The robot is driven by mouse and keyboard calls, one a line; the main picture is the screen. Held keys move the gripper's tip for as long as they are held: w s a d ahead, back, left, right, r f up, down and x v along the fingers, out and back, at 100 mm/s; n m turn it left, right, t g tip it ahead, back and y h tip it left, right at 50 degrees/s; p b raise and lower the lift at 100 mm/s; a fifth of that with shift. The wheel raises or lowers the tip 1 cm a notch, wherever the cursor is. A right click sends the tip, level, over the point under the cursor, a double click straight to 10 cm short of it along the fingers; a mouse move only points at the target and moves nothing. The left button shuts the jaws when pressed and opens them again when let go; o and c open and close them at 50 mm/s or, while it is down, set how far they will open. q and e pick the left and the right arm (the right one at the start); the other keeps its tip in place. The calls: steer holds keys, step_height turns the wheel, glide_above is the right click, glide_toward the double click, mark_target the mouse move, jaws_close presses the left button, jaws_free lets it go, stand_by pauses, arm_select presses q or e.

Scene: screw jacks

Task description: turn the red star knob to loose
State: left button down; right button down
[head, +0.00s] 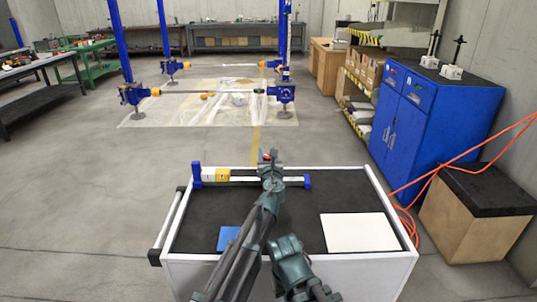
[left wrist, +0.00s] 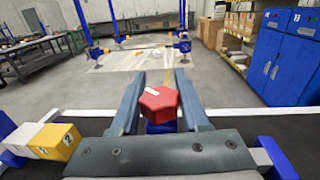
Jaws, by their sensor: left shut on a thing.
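The red star knob (left wrist: 160,106) sits between the two fingers of my left gripper (left wrist: 160,80) in the left wrist view. A white mark on its top points to the upper left. A blue part shows just under it. In the head view only a small bit of red (head: 267,157) shows at the tip of my left gripper (head: 270,163). The gripper is shut on the knob. The knob is on a grey bar with blue ends (head: 197,175) along the cart's far side. My right gripper (head: 290,258) is low over the cart; its fingers cannot be made out.
The bar carries a white block and a yellow block (head: 222,174), left of the knob. A blue pad (head: 228,238) and a white panel (head: 358,232) lie on the black cart top (head: 305,222). A blue cabinet (head: 425,115) and an orange hose (head: 440,165) are at right.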

arm_select(q)
steer(key=shift+n+y, duration=0.3)
steer(key=shift+y, duration=0.2)
steer(key=shift+c, duration=1.9)
jaws_free()
steer(key=shift+s, duration=0.55)
steer(key=s+d, duration=0.1)
steer(key=s, duration=0.5)
steer(key=shift+s, duration=0.1)
